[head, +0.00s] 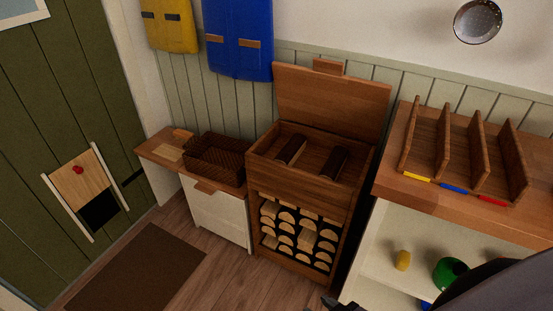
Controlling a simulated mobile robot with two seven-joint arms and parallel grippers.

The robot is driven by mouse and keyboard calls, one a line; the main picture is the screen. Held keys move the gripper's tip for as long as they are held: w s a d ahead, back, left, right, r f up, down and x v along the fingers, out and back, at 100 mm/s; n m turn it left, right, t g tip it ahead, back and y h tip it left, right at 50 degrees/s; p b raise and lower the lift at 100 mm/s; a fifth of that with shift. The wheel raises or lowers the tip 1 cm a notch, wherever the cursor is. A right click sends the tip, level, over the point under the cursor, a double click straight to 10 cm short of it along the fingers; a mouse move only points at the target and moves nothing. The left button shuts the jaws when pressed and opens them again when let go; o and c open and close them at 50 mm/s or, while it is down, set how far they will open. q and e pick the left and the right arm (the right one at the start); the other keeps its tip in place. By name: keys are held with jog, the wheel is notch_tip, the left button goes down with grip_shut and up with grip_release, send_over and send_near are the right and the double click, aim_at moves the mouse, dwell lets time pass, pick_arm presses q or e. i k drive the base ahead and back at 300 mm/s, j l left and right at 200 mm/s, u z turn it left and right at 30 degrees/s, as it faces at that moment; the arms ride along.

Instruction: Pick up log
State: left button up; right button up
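An open wooden box with its lid raised (330,98) stands against the back wall. Two dark short logs lie in its top tray, a left log (291,149) and a right log (334,162), apart from each other. Many split logs (305,238) with pale cut ends are stacked in the open shelf below. A small dark tip at the bottom edge, seemingly of my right gripper (338,305), is well below and in front of the box; most of it is cut off. My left gripper is out of view.
A dark wicker basket (216,160) stands on a low cabinet left of the box. A wooden counter (440,195) with upright dividers is at the right, with green and yellow items on the shelf below. A brown mat (135,272) lies on the floor at left.

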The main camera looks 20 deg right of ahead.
aim_at(333, 167)
jog(key=z, duration=0.55)
jog(key=i+j+z, duration=0.15)
jog(key=z, duration=0.3)
jog(key=i+j+z, duration=0.6)
jog(key=j+z, duration=0.2)
jog(key=j, duration=0.15)
jog(key=i+j, duration=0.15)
jog(key=j, duration=0.25)
jog(key=i+j+z, duration=0.1)
jog(key=j, duration=0.25)
jog(key=j+z, duration=0.3)
jog(key=j, duration=0.45)
jog(key=i+u, duration=0.3)
jog(key=k+j, duration=0.05)
